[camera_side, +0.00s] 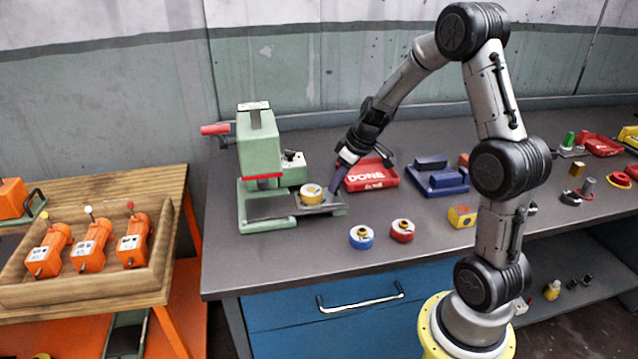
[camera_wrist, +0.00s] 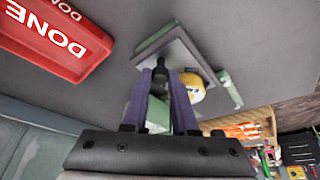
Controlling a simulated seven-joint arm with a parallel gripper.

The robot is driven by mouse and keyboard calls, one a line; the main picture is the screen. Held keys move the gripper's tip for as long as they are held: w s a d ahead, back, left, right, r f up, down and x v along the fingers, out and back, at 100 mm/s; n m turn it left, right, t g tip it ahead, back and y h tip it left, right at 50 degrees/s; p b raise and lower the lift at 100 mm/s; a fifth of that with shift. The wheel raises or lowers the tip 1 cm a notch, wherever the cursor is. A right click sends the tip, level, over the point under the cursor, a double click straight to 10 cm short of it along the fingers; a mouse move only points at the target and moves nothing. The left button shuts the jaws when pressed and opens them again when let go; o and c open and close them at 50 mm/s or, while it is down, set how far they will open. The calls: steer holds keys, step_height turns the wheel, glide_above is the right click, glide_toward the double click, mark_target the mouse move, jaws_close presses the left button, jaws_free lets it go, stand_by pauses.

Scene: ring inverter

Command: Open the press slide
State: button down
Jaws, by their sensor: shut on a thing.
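The green press (camera_side: 258,150) stands upright at the left end of the bench. Its grey slide (camera_side: 275,207) extends to the right from under the press head. A yellow and white ring (camera_side: 312,193) sits on the slide, clear of the head; it also shows in the wrist view (camera_wrist: 192,86). My gripper (camera_side: 334,192) is at the slide's right end, pointing down. In the wrist view, its purple fingers (camera_wrist: 161,80) are shut on a black knob (camera_wrist: 160,66) at the slide's end. The fingers hide part of the knob.
A red DONE tray (camera_side: 371,177) lies just behind my gripper, with a blue fixture (camera_side: 437,178) to its right. Blue (camera_side: 361,237) and red (camera_side: 402,231) rings lie in front, near the bench edge. A red lever (camera_side: 215,129) sticks out left of the press.

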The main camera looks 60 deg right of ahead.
steer(key=shift+s+d, duration=0.1)
steer(key=c, duration=0.7)
jaws_free()
steer(key=v, duration=1.4)
steer(key=shift+f, duration=0.1)
